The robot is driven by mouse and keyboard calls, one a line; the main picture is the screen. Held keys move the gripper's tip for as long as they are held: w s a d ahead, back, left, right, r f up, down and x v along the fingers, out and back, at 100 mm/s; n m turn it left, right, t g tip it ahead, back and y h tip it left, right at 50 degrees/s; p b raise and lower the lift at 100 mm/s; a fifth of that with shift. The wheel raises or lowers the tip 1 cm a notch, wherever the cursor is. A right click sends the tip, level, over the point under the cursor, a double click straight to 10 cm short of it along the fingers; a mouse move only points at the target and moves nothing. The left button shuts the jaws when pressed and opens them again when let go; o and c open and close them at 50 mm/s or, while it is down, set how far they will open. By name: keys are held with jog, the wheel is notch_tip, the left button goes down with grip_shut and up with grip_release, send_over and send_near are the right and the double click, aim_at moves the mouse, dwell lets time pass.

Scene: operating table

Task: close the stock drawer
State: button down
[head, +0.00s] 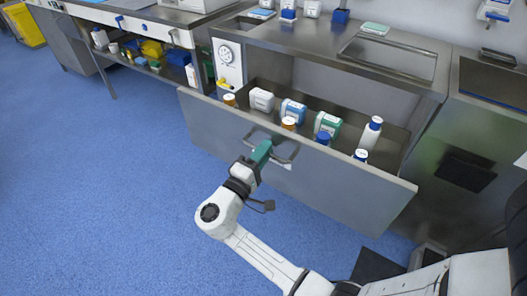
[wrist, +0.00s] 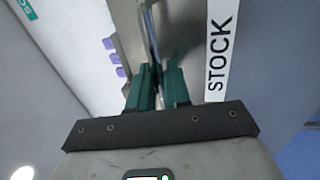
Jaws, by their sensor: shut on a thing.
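The stock drawer (head: 330,185) is pulled far out of the steel cabinet in the head view, its grey front facing me. It holds several bottles and boxes. In the wrist view the fingers (wrist: 157,85) close around the grey handle bar (wrist: 152,40), beside a white STOCK label (wrist: 218,50). The exact contact between fingertips and bar is partly hidden.
A steel counter (head: 290,38) runs above the drawer, with a tray set in its top. A second steel cabinet (head: 455,165) stands to the right. A workbench with a stocked lower shelf (head: 150,65) is at upper left. The blue floor (head: 90,190) at left is clear.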

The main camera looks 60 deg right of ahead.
jog(key=shift+r, duration=0.15)
jog(key=w+d+b, duration=0.1)
jog(key=d+b, duration=1.9)
jog(key=d, duration=1.8)
jog(key=shift+w+r+b, duration=0.2)
jog(key=shift+r+b, duration=0.1)
jog(key=shift+b, duration=0.05)
jog(key=shift+d, duration=0.1)
jog(key=c, duration=1.4)
grip_release()
jog(key=shift+d, duration=0.15)
jog(key=shift+o, duration=0.4)
jog(key=shift+s+f, duration=0.1)
jog(key=shift+f, duration=0.05)
